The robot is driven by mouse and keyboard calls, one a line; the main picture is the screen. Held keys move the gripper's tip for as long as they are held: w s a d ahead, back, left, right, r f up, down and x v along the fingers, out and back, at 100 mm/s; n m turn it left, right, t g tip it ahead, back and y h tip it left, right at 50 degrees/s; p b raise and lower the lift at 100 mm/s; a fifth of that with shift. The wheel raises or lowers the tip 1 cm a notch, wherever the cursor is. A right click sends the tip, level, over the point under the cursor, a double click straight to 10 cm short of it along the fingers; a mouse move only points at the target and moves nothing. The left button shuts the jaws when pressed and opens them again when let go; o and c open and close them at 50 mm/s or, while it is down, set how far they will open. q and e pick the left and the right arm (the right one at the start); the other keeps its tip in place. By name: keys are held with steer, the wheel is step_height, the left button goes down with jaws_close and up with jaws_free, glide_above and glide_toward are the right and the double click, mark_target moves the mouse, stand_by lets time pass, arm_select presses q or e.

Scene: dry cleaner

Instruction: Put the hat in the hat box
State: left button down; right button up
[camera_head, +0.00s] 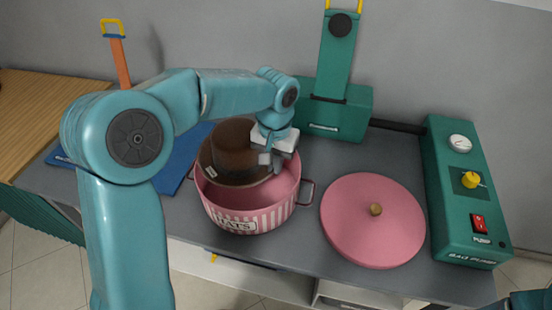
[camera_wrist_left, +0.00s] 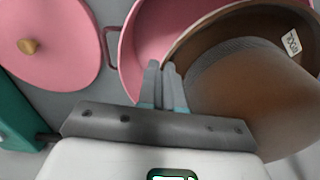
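The brown hat (camera_head: 229,143), with a grey band and a small white tag, is tilted over the mouth of the pink hat box (camera_head: 250,215). Its brim overlaps the box's left and back rim in the head view; how deep it sits is unclear. My left gripper (camera_head: 275,160) is above the box's right half, with its fingers closed on the hat's brim. In the left wrist view the fingertips (camera_wrist_left: 165,72) pinch the brim edge of the hat (camera_wrist_left: 245,95), and the box's inside (camera_wrist_left: 150,45) shows beside it. My right gripper is out of view.
The round pink lid (camera_head: 372,220) with a knob lies flat on the counter right of the box. A green pump unit (camera_head: 465,190) stands at the right end. A green device (camera_head: 338,110) stands behind. A blue mat (camera_head: 175,165) lies left of the box.

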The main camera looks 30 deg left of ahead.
arm_select(q)
steer(key=shift+w+f+b, duration=0.15)
steer(key=shift+f+b, duration=4.35)
steer(key=shift+f, duration=2.2)
steer(key=c, duration=1.2)
jaws_free()
step_height(320, 180, up, 16)
steer(key=p, duration=0.2)
steer(key=shift+r+p, duration=0.2)
steer(key=shift+p, duration=0.2)
